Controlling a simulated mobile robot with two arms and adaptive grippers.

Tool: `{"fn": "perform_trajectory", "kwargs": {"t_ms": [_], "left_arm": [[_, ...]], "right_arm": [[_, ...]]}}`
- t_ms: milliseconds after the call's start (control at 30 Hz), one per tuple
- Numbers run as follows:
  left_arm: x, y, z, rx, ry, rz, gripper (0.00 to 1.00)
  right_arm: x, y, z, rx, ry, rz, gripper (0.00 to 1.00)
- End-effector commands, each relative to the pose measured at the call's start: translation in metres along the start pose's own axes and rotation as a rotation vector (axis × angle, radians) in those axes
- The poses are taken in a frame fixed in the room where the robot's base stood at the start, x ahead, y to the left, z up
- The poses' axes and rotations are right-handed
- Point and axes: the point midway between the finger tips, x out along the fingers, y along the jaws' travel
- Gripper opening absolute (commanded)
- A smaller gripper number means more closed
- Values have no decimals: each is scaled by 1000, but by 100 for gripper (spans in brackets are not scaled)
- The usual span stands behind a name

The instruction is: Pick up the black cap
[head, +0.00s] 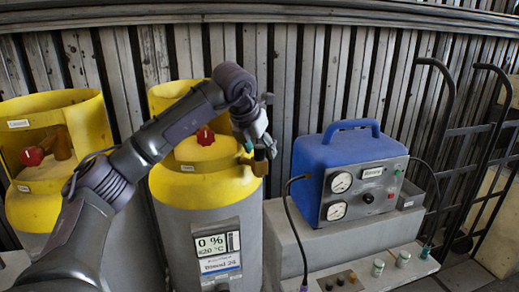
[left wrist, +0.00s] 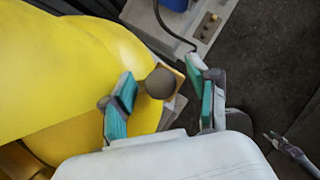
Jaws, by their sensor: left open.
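A dark round cap (head: 260,153) sits at the brass side valve of the middle yellow-and-grey cylinder (head: 205,185) in the head view. In the left wrist view the cap (left wrist: 160,82) looks dark brown, with the brass valve edge beside it. My left gripper (head: 256,143) is open and reaches down over this valve. In the left wrist view its teal-padded fingers (left wrist: 163,100) stand on either side of the cap, with visible gaps. The fingers partly hide the valve in the head view. My right gripper is not in view.
A second yellow cylinder (head: 30,165) with a red knob stands left. The blue gauge unit (head: 345,165) sits on a grey block to the right, with a black hose hanging in front. Several small caps and fittings stand on the low ledge (head: 375,275). A hand truck (head: 450,150) stands right.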

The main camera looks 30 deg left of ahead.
Motion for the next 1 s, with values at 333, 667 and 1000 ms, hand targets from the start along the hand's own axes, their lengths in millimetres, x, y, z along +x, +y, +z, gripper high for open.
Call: {"fn": "perform_trajectory", "kwargs": {"t_ms": [333,667,1000], "left_arm": [[0,0,0,0,0,0,25],[0,0,0,0,-1,0,6],[-22,-1,14,-1,-5,-2,6]], "right_arm": [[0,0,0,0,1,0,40],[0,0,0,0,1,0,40],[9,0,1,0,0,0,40]]}}
